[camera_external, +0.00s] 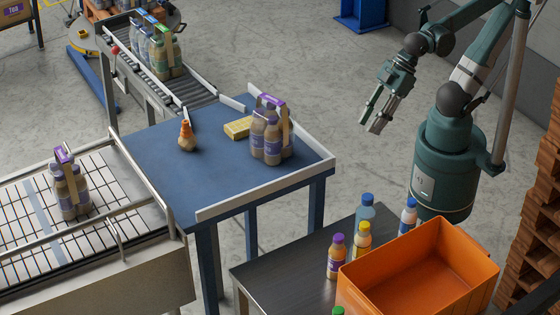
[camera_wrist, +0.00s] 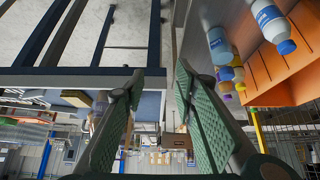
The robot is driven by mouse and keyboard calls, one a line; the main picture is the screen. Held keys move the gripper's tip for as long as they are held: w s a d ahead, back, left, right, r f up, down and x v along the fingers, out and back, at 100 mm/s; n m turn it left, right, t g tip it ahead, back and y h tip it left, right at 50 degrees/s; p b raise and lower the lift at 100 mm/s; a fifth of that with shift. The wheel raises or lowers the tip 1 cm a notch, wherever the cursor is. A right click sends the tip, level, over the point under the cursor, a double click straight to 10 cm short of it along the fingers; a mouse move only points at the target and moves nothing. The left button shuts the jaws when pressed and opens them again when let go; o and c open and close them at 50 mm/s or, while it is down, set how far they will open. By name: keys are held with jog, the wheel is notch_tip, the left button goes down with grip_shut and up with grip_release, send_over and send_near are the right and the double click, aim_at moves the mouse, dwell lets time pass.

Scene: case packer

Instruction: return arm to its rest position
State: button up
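My gripper (camera_external: 371,122) is at the upper right of the external view, held in the air to the right of the blue table. It is apart from everything. In the wrist view its two fingers (camera_wrist: 160,78) stand apart with nothing between them, so it is open and empty. My arm is folded back toward its base at the right.
An orange crate (camera_external: 383,292) and several bottles (camera_external: 362,240) stand on a metal bench (camera_external: 275,275). The blue table (camera_external: 160,160) holds a bottle pack (camera_external: 268,138), a yellow block (camera_external: 239,127) and an orange-tipped bottle (camera_external: 187,136). Conveyors flank it. Grey floor surrounds my gripper.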

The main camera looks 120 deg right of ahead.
jog(key=shift+f+b, duration=1.9)
jog(key=shift+f, duration=0.5)
